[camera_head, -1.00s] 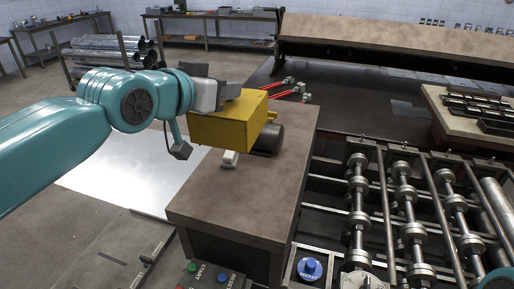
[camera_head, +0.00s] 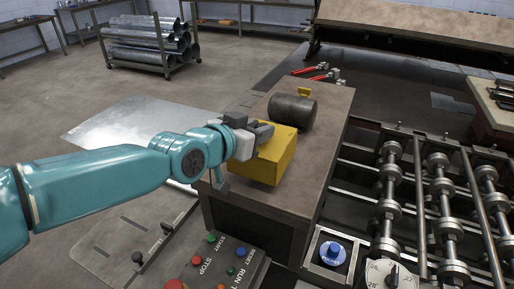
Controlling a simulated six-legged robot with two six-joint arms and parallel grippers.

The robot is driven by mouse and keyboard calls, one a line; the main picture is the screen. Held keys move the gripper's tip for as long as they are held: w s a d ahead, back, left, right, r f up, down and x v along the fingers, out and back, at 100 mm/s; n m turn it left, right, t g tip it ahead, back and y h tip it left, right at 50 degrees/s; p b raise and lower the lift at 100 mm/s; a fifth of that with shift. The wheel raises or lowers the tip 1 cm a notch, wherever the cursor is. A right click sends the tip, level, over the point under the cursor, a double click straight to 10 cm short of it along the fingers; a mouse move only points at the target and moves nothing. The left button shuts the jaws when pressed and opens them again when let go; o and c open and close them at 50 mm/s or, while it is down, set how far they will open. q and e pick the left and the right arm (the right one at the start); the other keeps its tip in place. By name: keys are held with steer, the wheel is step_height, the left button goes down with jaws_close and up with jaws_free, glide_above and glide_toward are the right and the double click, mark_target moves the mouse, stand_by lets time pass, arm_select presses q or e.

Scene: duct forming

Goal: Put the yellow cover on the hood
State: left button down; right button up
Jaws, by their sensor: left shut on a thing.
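The yellow cover (camera_head: 272,158) is a box-like yellow block over the near end of the brown-topped table (camera_head: 322,125). My left gripper (camera_head: 262,134) comes in from the left and is shut on the cover's upper left side. I cannot tell whether the cover touches the tabletop. I cannot tell which thing is the hood. My right gripper is not in view.
A roller machine (camera_head: 440,200) stands close on the right. A control panel (camera_head: 215,262) with coloured buttons is in front of the table.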

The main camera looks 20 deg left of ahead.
arm_select(q)
steer(key=shift+d+f, duration=0.25)
steer(key=shift+f, duration=0.6)
steer(key=shift+s+f, duration=0.1)
steer(key=shift+f, duration=0.1)
steer(key=shift+a, duration=0.45)
steer(key=shift+d+f+b, duration=0.1)
steer(key=shift+d+b, duration=0.2)
steer(key=shift+b, duration=0.05)
steer(key=c, duration=1.2)
jaws_free()
steer(key=shift+d+f, duration=0.1)
steer(key=o, duration=0.4)
steer(key=shift+a, duration=0.3)
steer(key=shift+d+r, duration=0.2)
steer(key=shift+r, duration=0.05)
steer(key=shift+s, duration=0.2)
steer(key=v, duration=0.1)
steer(key=b+v, duration=0.1)
steer(key=v, duration=0.1)
steer(key=shift+a, duration=0.3)
steer(key=p+v, duration=0.7)
steer(key=v, duration=0.1)
steer(key=shift+s+d+p, duration=0.1)
steer(key=shift+s+p, duration=0.15)
steer(key=shift+p, duration=0.15)
